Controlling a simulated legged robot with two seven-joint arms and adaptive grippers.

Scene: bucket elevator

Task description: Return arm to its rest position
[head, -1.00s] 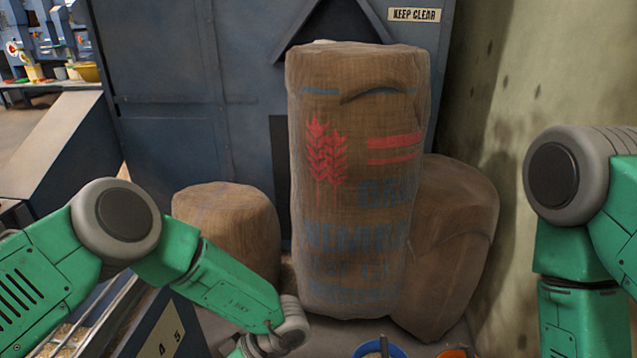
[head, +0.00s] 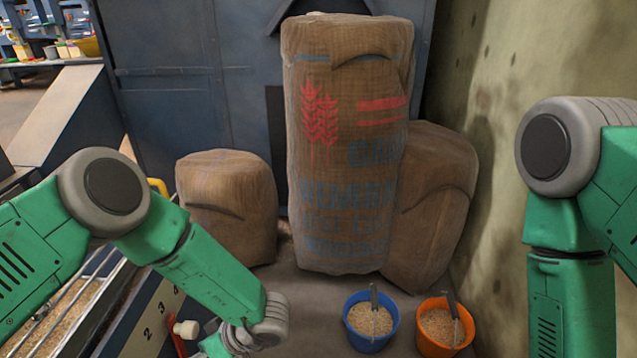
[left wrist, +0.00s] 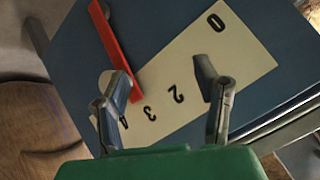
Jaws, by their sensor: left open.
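My left arm (head: 215,275) comes in from the left in the head view, its wrist low and beside the numbered panel; its gripper is below the picture's edge. In the left wrist view my left gripper (left wrist: 160,82) is open, its fingers spread over a pale number plate (left wrist: 203,72). A red lever (left wrist: 108,38) runs down to beside the left finger; whether they touch I cannot tell. The lever (head: 177,344) shows in the head view with a white knob (head: 187,329). My right arm (head: 568,250) hangs at the right, its gripper out of view.
A tall grain sack (head: 345,170) stands between two shorter sacks, left (head: 227,210) and right (head: 437,210). A blue bucket (head: 369,343) and an orange bucket (head: 435,345), both holding grain and scoops, stand on the floor. A wall (head: 540,50) bounds the right.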

